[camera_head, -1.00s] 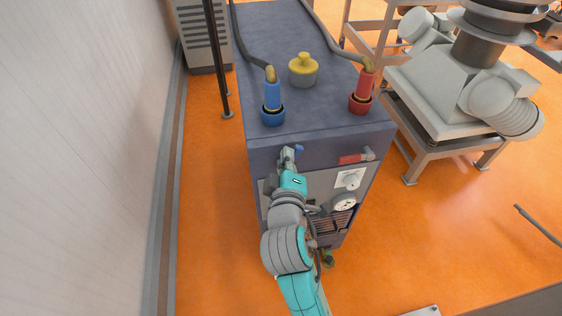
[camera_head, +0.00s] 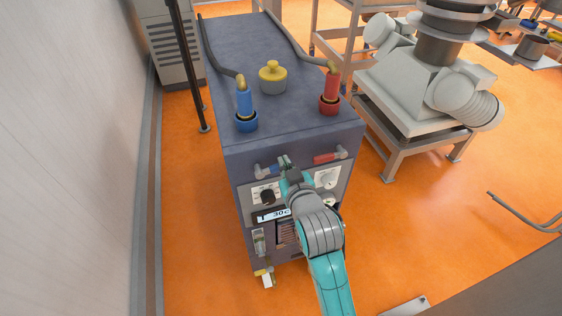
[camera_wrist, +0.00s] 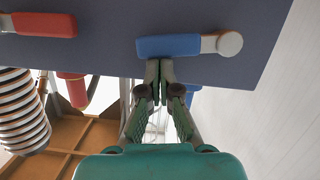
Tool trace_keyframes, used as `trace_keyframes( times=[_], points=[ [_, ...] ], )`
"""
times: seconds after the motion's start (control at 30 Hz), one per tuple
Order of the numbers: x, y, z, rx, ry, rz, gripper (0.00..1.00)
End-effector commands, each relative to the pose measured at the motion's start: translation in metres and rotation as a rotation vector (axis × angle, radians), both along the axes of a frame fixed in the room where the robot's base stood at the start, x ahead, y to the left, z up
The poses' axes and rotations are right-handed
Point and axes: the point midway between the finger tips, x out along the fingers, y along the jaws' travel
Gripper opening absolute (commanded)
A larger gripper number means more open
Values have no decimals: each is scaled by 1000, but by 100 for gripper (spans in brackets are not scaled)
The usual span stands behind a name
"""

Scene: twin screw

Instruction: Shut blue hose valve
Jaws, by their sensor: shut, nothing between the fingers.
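The blue valve handle (camera_head: 268,170) is on the upper front of the dark cabinet, left in the head view, with its grey pivot (camera_head: 257,171) at its left end. In the wrist view the blue handle (camera_wrist: 168,46) lies roughly level across the panel, its round pivot (camera_wrist: 229,43) at the right. My gripper (camera_head: 286,162) is at the handle's free end. In the wrist view my gripper's fingertips (camera_wrist: 159,68) are together and empty, just below the handle's lower edge near its free end. I cannot tell whether they touch it.
A red valve handle (camera_head: 328,157) sits right of the blue one. Below are a black knob (camera_head: 267,196) and a display (camera_head: 272,215). Blue (camera_head: 245,104) and red (camera_head: 331,93) hose fittings stand on the cabinet top (camera_head: 225,75). Orange floor (camera_head: 400,220) is open at right.

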Motion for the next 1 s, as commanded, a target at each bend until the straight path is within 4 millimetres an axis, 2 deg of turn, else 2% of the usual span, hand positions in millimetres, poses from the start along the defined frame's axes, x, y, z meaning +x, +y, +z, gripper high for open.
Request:
trace_keyframes(
  times=[0.4,1.0],
  points=[
    [1,-6,-11,154,45,0,0],
    [2,-6,-11,169,48,0,0]
  ],
)
